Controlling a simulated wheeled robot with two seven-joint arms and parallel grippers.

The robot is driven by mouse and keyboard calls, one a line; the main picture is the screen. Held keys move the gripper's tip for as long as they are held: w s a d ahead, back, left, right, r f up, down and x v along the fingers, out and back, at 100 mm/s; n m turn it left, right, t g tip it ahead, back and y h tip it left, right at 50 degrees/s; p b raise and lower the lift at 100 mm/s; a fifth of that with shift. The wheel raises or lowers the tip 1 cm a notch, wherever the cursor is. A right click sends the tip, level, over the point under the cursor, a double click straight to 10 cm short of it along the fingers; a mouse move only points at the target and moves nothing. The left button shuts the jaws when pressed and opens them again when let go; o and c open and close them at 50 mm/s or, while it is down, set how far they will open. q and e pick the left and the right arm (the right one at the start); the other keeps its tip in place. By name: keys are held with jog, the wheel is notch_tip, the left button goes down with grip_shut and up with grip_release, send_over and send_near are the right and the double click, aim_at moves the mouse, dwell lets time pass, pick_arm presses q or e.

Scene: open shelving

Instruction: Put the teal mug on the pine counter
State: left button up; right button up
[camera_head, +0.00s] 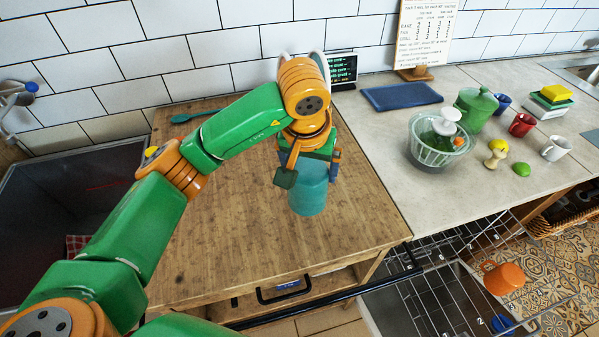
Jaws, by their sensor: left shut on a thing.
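The teal mug (307,198) is in the head view, upright, over the right part of the pine counter (240,220). My left gripper (309,175) comes down on it from above and is shut on it, one finger at each side. The upper part of the mug is partly hidden by the gripper. I cannot tell whether the mug's bottom touches the wood or hangs just above it. My right gripper is not in view.
A teal spoon (195,116) lies at the counter's back. On the grey worktop (390,140) stand a salad spinner (438,145), a green canister (475,108), a red mug (522,125) and a white mug (555,148).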

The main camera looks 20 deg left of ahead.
pick_arm(q)
jog(key=shift+w+a+f+p, duration=0.15)
jog(key=shift+w+a+f, duration=0.3)
jog(key=shift+f, duration=0.15)
jog(key=shift+w+a+f+p, duration=0.15)
jog(key=shift+w+a+f, duration=0.2)
jog(key=shift+f, duration=0.25)
notch_tip(320, 180, down, 2)
jog(key=shift+f+p, duration=0.2)
jog(key=shift+p, duration=0.65)
jog(key=shift+s+f, duration=0.1)
jog(key=shift+f, duration=0.4)
jog(key=o, duration=1.3)
jog(key=shift+w+f+b, duration=0.1)
jog(key=shift+w+b, duration=0.1)
jog(key=shift+b, duration=0.15)
jog(key=shift+s, duration=0.1)
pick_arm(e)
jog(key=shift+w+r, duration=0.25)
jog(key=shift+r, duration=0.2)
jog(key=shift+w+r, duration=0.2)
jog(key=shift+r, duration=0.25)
